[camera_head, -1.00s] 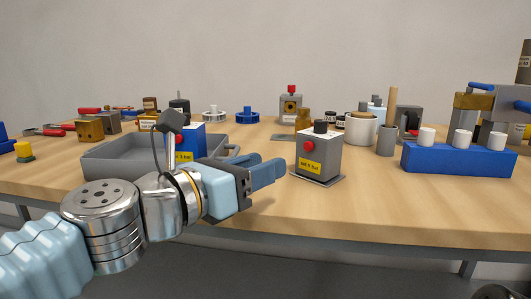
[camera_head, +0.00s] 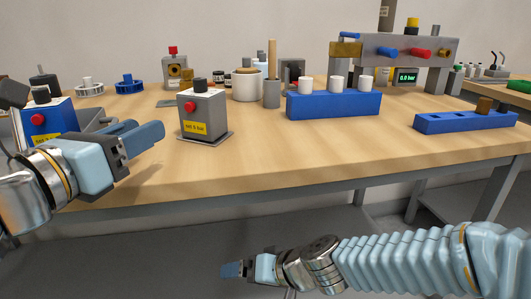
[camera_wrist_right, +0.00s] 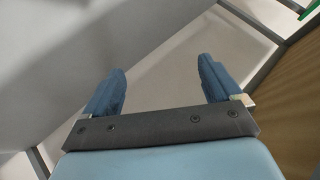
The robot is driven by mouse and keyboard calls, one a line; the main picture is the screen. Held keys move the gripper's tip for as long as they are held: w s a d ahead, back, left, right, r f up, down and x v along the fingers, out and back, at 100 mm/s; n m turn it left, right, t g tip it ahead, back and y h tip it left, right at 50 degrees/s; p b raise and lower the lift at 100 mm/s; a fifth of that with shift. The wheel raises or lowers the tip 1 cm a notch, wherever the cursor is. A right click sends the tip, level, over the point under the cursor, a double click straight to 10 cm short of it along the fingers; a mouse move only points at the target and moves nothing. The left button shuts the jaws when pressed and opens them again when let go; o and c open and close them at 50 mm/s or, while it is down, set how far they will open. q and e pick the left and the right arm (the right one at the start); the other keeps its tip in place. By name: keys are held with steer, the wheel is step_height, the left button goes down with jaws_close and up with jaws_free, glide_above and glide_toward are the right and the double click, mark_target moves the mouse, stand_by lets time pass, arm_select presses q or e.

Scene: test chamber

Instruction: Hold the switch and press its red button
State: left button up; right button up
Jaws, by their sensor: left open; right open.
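A grey box (camera_head: 205,118) with a red button (camera_head: 189,110) on its face, a yellow label and a black cap on top stands upright on the wooden table. A blue box (camera_head: 62,113) with a red button and yellow label stands at the left, partly hidden behind my left arm. I cannot tell which is the switch. My left gripper (camera_head: 150,134) is open and empty, left of the grey box and apart from it. My right gripper (camera_head: 232,269) is low in front of the table, below its top. In the right wrist view its fingers (camera_wrist_right: 162,85) are apart with nothing between.
A blue block with white pegs (camera_head: 333,105) stands right of the grey box. A wooden rod in a grey cup (camera_head: 271,93) and a white mug (camera_head: 246,86) stand behind. A low blue rack (camera_head: 465,122) lies at right. The table front (camera_head: 280,155) is clear.

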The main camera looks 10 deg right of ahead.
steer(key=s+a+r+n+t+y, duration=0.15)
steer(key=s+r+y, duration=0.3)
steer(key=r, duration=0.75)
steer(key=s+a+r+n+t+y, duration=0.1)
steer(key=s+r+t+y, duration=0.3)
steer(key=r, duration=0.8)
steer(key=d+r+m+t+h, duration=0.3)
steer(key=d+r+m+t, duration=0.2)
steer(key=d+r+m, duration=1)
steer(key=w+a+r+m+g+y, duration=0.25)
steer(key=w+a+m+g, duration=0.2)
steer(key=a, duration=0.25)
steer(key=m+g+h, duration=0.4)
steer(key=m+g, duration=0.1)
steer(key=m, duration=0.1)
glide_toward(204, 123)
steer(key=shift+w+d+r, duration=0.2)
steer(key=shift+d+r, duration=0.05)
steer(key=shift+d, duration=0.35)
steer(key=shift+w+d+r, duration=0.2)
steer(key=shift+d, duration=0.4)
steer(key=shift+w+f+m, duration=0.4)
steer(key=shift+w+m, duration=0.05)
steer(key=shift+m, duration=0.15)
steer(key=x, duration=1.3)
steer(key=shift+w+a+f, duration=0.1)
steer(key=shift+w+f, duration=0.05)
steer(key=shift+w, duration=0.05)
steer(key=shift+c, duration=0.3)
steer(key=c, duration=1.1)
